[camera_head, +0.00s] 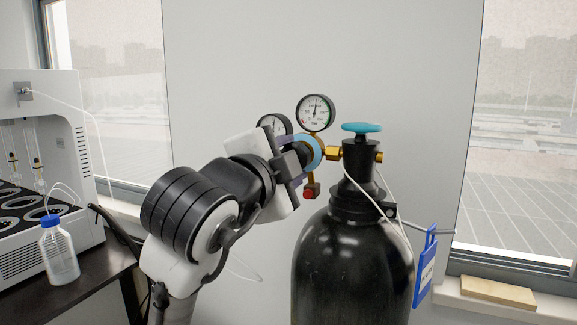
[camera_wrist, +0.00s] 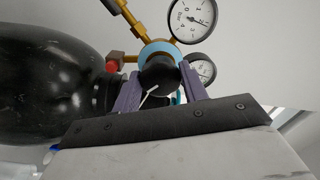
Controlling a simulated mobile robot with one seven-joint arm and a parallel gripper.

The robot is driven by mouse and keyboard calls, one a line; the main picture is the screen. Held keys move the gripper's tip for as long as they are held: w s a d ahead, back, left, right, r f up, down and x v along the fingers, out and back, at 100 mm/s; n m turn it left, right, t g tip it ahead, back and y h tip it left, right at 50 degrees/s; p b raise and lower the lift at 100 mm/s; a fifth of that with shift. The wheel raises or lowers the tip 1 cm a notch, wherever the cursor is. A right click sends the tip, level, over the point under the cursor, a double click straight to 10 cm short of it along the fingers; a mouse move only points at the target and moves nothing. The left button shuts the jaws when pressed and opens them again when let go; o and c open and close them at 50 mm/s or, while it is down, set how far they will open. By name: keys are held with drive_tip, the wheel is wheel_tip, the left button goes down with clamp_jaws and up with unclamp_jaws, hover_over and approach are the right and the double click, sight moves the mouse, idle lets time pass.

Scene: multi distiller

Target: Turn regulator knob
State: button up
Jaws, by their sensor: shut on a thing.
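The regulator sits at the neck of a black gas cylinder (camera_head: 352,262), with a light blue ring-shaped body (camera_head: 314,151) and brass fittings. Its black knob (camera_wrist: 160,77) shows in the wrist view between the two purple fingers of my gripper (camera_wrist: 158,90). A white line marks the knob's face and slants. In the head view my gripper (camera_head: 291,158) reaches the regulator from the left, and its body hides most of the knob. The fingers are shut on the knob, one on each side. Two round gauges are attached: one (camera_head: 316,112) stands above the ring, the other (camera_head: 274,126) is partly hidden behind my gripper.
A teal valve handwheel (camera_head: 362,128) tops the cylinder. A red-tipped fitting (camera_head: 311,191) hangs below the regulator. A blue tag (camera_head: 425,268) hangs at the cylinder's right. A white machine (camera_head: 50,150) and a blue-capped bottle (camera_head: 58,252) stand on the dark table at left.

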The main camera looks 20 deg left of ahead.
drive_tip(key=shift+m, duration=0.3)
drive_tip(key=o, duration=1)
drive_tip(key=shift+c, duration=0.2)
drive_tip(key=shift+s, duration=0.1)
drive_tip(key=s+b, duration=0.3)
drive_tip(key=s, duration=1)
drive_tip(key=shift+s+a, duration=0.25)
drive_tip(key=shift+s, duration=0.1)
